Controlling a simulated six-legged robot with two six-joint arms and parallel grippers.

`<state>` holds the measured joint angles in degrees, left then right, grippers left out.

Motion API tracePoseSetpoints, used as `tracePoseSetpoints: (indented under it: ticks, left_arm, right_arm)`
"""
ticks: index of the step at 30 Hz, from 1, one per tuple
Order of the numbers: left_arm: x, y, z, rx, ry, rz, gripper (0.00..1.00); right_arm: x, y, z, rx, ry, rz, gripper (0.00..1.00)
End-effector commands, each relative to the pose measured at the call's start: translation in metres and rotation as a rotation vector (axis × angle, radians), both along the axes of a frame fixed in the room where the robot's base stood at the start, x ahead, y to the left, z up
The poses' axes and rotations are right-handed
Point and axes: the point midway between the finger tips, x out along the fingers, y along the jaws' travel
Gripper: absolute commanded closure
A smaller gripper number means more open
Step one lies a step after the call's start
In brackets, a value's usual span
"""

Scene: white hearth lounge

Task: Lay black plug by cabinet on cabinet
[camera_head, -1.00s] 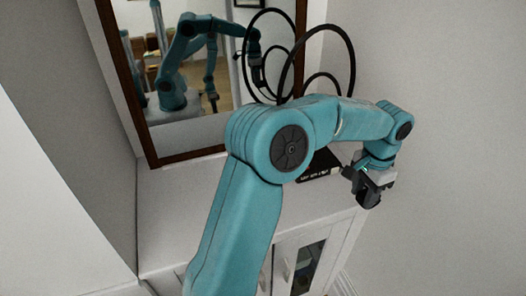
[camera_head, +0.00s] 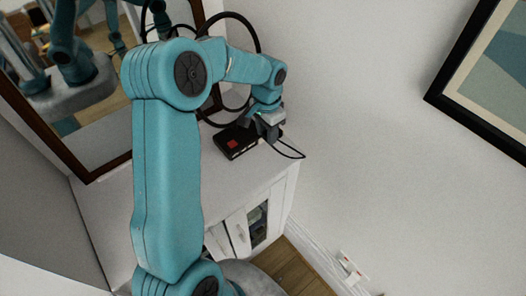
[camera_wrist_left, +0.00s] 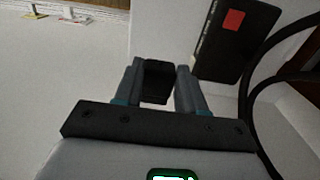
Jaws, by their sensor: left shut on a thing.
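The black plug (camera_wrist_left: 157,84) sits between the two grey fingers of my left gripper (camera_wrist_left: 159,70) in the left wrist view. The gripper is shut on it. In the head view my left gripper (camera_head: 267,130) is at the right side of the white cabinet (camera_head: 240,184), close to its top. I cannot tell whether the plug touches the top; it is hard to make out in the head view. A thin black cord (camera_head: 291,151) loops out to the right of the gripper. My right gripper is not in view.
A black box with a red square (camera_head: 235,141) lies on the cabinet, just left of the gripper; it also shows in the left wrist view (camera_wrist_left: 222,50). Black rings and a brown-framed mirror (camera_head: 60,149) stand behind. The cabinet's front left top is clear. A framed picture (camera_head: 470,110) hangs right.

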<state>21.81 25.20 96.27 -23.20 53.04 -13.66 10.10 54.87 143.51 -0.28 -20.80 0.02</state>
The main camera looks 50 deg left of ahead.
Motion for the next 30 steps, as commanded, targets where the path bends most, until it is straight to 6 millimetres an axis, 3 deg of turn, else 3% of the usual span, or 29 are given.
tracePoseSetpoints:
  ticks: [3, 6, 18, 30]
  left_arm:
    - [0.000, 0.000, -0.033, -0.003, 0.005, 0.000, 0.91]
    - [0.001, 0.001, -0.053, -0.002, 0.003, 0.001, 0.91]
    - [0.003, 0.003, -0.105, -0.001, 0.002, 0.001, 0.91]
    - [0.004, 0.003, -0.114, 0.000, -0.001, 0.001, 0.91]
  right_arm:
    - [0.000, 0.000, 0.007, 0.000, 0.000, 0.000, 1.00]
    - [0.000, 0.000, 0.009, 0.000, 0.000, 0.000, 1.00]
    - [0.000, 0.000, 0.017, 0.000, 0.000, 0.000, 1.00]
    - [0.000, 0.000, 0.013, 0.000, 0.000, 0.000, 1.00]
